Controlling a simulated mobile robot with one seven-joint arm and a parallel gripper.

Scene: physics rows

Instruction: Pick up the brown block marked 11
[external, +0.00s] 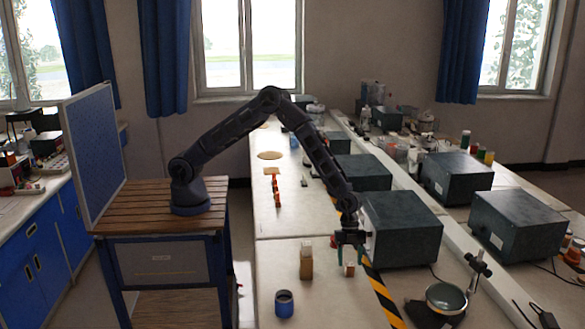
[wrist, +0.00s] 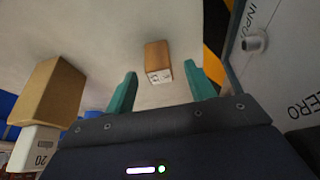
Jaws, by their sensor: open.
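A small brown block (external: 349,270) with a white labelled end stands on the table just below my gripper (external: 350,253). In the wrist view this block (wrist: 157,56) lies ahead of and between my two green fingertips (wrist: 161,82), with space on both sides. Its marking is too small to read surely. My gripper is open and empty, pointing down. A taller brown block (external: 306,268) with a white end stands to the left; in the wrist view this block (wrist: 50,90) shows the number 20.
A dark box-shaped instrument (external: 405,228) stands close to the right of my gripper. A yellow-black striped strip (external: 383,295) runs beside the small block. A blue cup (external: 284,304) stands at the front left.

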